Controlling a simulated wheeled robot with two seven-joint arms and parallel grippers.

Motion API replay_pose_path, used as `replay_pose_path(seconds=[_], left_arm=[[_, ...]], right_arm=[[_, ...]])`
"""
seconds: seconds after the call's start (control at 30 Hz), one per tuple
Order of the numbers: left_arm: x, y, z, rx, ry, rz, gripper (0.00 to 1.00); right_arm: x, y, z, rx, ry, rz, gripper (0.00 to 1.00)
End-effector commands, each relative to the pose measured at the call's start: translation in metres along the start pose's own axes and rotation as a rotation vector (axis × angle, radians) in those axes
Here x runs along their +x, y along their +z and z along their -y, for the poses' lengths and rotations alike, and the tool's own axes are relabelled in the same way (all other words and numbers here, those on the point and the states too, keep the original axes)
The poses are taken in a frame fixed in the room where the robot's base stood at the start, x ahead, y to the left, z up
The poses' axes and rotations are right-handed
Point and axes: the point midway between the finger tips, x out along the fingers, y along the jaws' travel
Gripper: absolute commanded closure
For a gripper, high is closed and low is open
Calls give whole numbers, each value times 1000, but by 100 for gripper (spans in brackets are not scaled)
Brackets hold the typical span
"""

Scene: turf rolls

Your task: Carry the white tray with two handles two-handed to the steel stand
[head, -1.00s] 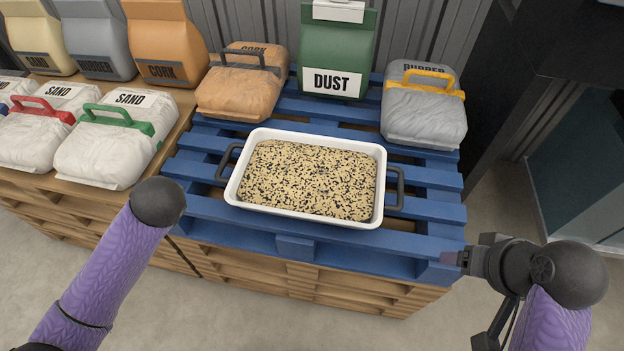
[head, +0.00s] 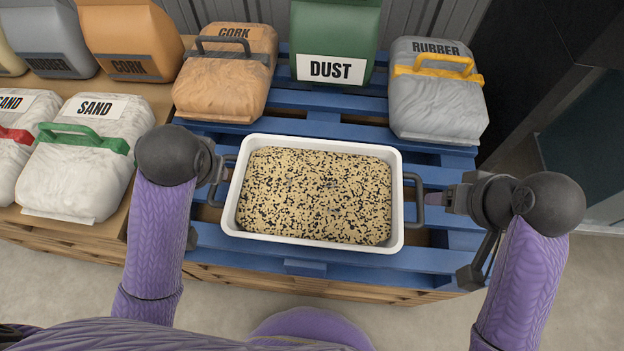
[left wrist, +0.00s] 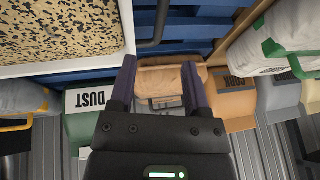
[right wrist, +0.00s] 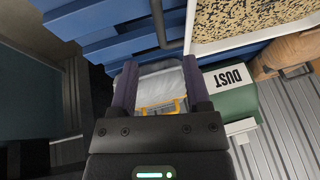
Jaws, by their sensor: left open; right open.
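The white tray (head: 230,220) lies on the blue pallet, filled with speckled tan and black granules (head: 315,195). Its dark left handle (head: 219,190) and right handle (head: 414,203) stick out at the sides. My left gripper (head: 222,172) is at the left handle; in the left wrist view its fingers (left wrist: 158,85) are apart, with that handle (left wrist: 155,25) just beyond the tips. My right gripper (head: 432,198) is at the right handle; in the right wrist view its fingers (right wrist: 155,85) are apart, with that handle (right wrist: 158,22) ahead of them. No steel stand is visible.
On the blue pallet (head: 310,127), behind the tray, stand an orange cork bag (head: 225,85), a green dust bag (head: 335,30) and a grey rubber bag (head: 437,105). White sand bags (head: 80,170) lie on the pallet at left. A dark post rises at right.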

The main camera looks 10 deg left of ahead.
Motion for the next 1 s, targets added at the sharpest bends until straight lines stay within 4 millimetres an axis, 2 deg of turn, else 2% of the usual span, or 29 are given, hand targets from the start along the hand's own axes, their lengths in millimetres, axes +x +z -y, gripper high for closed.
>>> replay_pose_path(seconds=[0.17, 0.27, 0.5, 0.7, 0.83, 1.0], left_arm=[[2, 0, 0, 0, -1, 1, 39], [13, 0, 0, 1, -1, 3, 39], [59, 1, 0, 0, -1, 4, 39], [88, 0, 0, 0, -1, 2, 39], [97, 0, 0, 0, -1, 0, 39], [100, 0, 0, 1, -1, 1, 39]], right_arm=[[2, 0, 0, 1, 0, 1, 39], [12, 0, 0, 3, -2, 3, 39], [59, 1, 0, 2, -2, 4, 39], [88, 0, 0, 1, -1, 2, 39], [97, 0, 0, 1, -1, 1, 39], [100, 0, 0, 0, 0, 0, 39]])
